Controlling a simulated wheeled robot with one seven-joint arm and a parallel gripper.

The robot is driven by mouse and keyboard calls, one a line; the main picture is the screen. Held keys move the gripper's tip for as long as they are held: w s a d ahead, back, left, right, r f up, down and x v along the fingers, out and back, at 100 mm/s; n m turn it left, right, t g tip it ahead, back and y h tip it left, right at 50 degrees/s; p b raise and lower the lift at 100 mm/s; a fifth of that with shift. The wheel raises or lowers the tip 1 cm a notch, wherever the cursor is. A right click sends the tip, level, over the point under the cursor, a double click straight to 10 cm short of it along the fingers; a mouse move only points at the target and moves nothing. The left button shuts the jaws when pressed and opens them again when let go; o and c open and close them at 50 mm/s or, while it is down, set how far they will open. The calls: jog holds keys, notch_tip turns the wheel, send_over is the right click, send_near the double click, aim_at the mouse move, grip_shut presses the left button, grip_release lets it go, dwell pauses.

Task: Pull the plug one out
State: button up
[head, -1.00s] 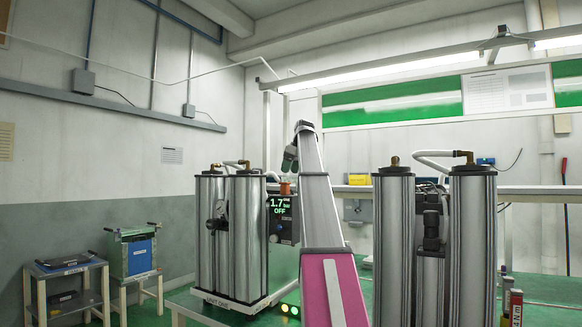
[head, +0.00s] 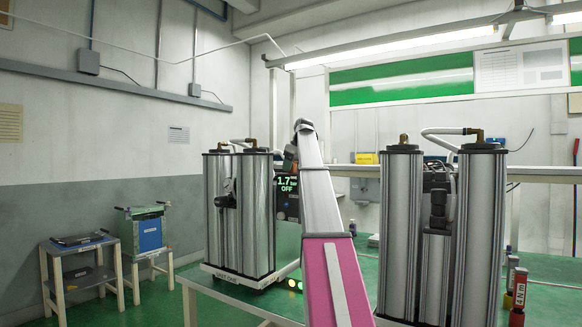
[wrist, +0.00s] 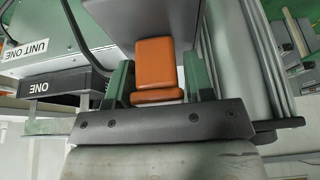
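The orange plug (wrist: 154,64) shows in the wrist view between the two green fingers of my gripper (wrist: 158,80). The fingers stand apart on either side of it, with narrow gaps beside its upper block; contact at its lower part is unclear. Unit one, a pair of silver columns (head: 240,215), stands at left centre in the head view. Its "UNIT ONE" label (wrist: 28,50) and a panel marked "ONE" (wrist: 50,87) show in the wrist view. My gripper (head: 290,158) is at the unit's right side in the head view, where my arm hides the plug.
A display (head: 287,186) on unit one reads 1.7 and OFF. A second silver column unit (head: 400,230) stands to the right of my arm. Stools (head: 85,265) stand at the left wall. A black cable (wrist: 85,45) runs left of the plug.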

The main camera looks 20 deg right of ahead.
jog(key=c, duration=0.6)
jog(key=shift+o, duration=0.2)
jog(key=shift+r, duration=1.45)
jog(key=o, duration=1.1)
jog(key=shift+r, duration=0.1)
